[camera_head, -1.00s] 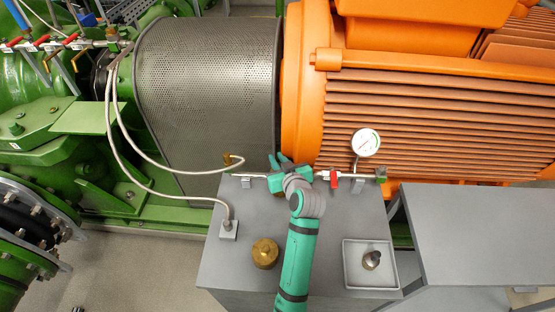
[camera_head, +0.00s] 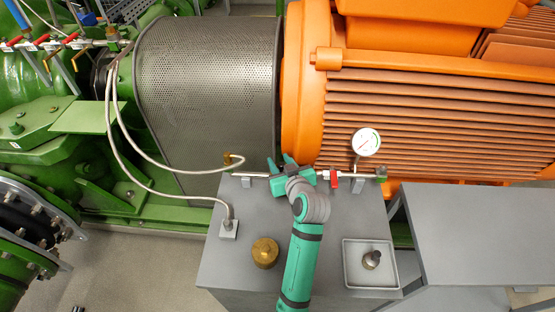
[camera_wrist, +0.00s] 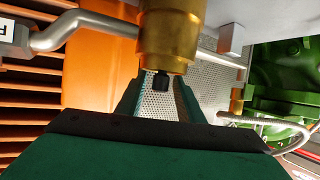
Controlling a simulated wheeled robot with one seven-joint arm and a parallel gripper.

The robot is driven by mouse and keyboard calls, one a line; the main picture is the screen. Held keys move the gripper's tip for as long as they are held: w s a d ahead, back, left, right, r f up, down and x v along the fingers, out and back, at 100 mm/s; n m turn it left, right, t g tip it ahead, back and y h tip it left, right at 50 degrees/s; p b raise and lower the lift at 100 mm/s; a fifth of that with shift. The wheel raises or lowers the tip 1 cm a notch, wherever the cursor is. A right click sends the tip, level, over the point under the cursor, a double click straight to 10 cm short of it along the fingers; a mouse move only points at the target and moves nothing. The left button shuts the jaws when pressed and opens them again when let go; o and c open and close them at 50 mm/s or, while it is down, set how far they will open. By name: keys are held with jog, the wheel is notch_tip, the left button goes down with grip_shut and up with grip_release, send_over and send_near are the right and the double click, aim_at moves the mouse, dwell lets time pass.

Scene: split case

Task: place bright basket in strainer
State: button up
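A small metal piece with a bright silvery body (camera_head: 371,259), which looks like the basket, stands in a square light tray (camera_head: 349,280) on the grey cabinet. My gripper (camera_head: 281,162) is away from it, at the pipe along the cabinet's back edge. In the wrist view a brass body (camera_wrist: 166,38), probably the strainer, hangs from the pipe with a dark stub (camera_wrist: 161,81) under it. My gripper's fingers (camera_wrist: 160,92) are apart, one on each side of the stub, with visible gaps. Contact is not visible. In the head view my arm hides the brass body.
A brass cap-like piece (camera_head: 265,252) stands on the cabinet top (camera_head: 225,268). A red valve handle (camera_head: 334,178) and a pressure gauge (camera_head: 366,142) are on the pipe right of my gripper. A grey hose (camera_head: 165,193) is at left. The orange motor (camera_head: 400,120) stands behind.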

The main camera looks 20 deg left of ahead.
jog(key=v, duration=0.9)
jog(key=shift+s+d+r, duration=0.2)
jog(key=shift+d+r, duration=0.05)
jog(key=shift+d, duration=0.05)
